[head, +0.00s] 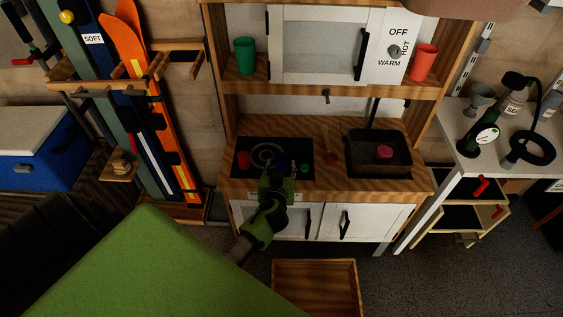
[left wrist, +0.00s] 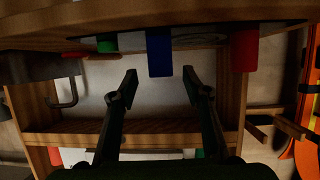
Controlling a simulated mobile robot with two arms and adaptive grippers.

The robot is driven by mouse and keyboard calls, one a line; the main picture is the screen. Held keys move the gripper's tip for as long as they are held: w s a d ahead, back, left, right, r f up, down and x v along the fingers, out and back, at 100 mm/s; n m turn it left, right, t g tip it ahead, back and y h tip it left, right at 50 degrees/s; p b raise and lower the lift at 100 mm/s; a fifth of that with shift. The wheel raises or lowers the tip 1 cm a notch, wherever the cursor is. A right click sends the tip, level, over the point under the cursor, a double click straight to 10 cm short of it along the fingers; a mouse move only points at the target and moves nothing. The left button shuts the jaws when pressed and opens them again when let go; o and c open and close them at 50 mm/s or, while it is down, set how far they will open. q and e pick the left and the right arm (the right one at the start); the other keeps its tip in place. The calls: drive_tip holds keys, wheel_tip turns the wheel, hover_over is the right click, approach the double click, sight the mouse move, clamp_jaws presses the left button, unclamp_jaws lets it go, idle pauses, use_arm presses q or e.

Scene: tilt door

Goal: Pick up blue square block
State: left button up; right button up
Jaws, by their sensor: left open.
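The blue block (head: 282,161) shows in the head view only as a small dark blue patch in the black inset at the left of the counter, partly hidden by my left gripper. In the left wrist view, which looks upside down, the blue block (left wrist: 159,52) stands out from the counter surface. My left gripper (head: 277,180) is at the counter's front edge, just in front of the block. In the left wrist view its two fingers (left wrist: 159,77) are spread apart and empty, with the block beyond and between their tips. My right gripper is not in view.
A red block (head: 243,160) is left of the blue one and a green block (head: 304,167) is right. A black basin (head: 355,165) holds a red object (head: 384,152). Green (head: 244,56) and red (head: 424,62) cups stand on the shelf above. An open wooden drawer (head: 316,267) lies below.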

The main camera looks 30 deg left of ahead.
sight(281, 162)
use_arm(q)
drive_tip(key=shift+x, duration=1.5)
drive_tip(key=c, duration=1.2)
drive_tip(key=shift+r, duration=0.1)
